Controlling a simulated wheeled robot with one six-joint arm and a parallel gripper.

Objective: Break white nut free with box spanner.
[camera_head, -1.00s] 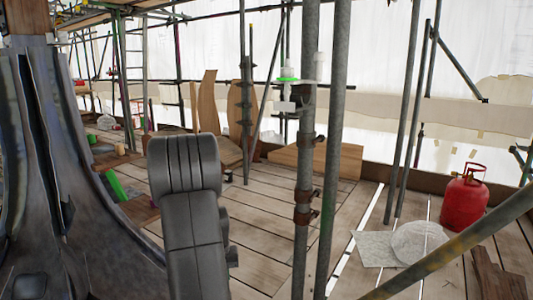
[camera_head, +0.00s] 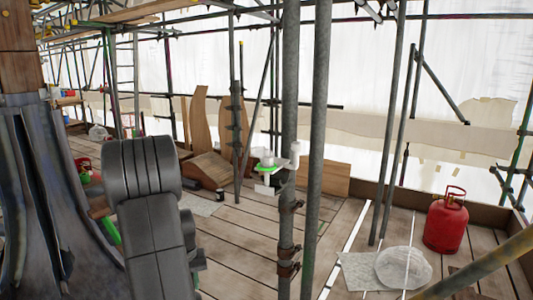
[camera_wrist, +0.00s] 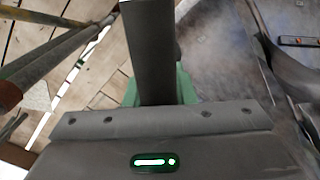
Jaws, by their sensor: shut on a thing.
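In the wrist view the dark grey body of my gripper (camera_wrist: 150,112) fills the lower part. A thick dark tube (camera_wrist: 148,50), which looks like the box spanner, stands up from it, with a teal-green piece (camera_wrist: 187,85) behind. The jaws are shut on it; its far end is cut off by the frame edge. In the head view my dark grey arm link hides the gripper. No white nut can be made out for certain. A small white fitting with a green ring (camera_head: 267,164) shows by a scaffold pole; I cannot tell what it is.
The dark spire cladding (camera_head: 45,210) rises close on the left. Two upright scaffold poles (camera_head: 317,120) stand in the middle. Plank floor (camera_head: 240,235) is open between.

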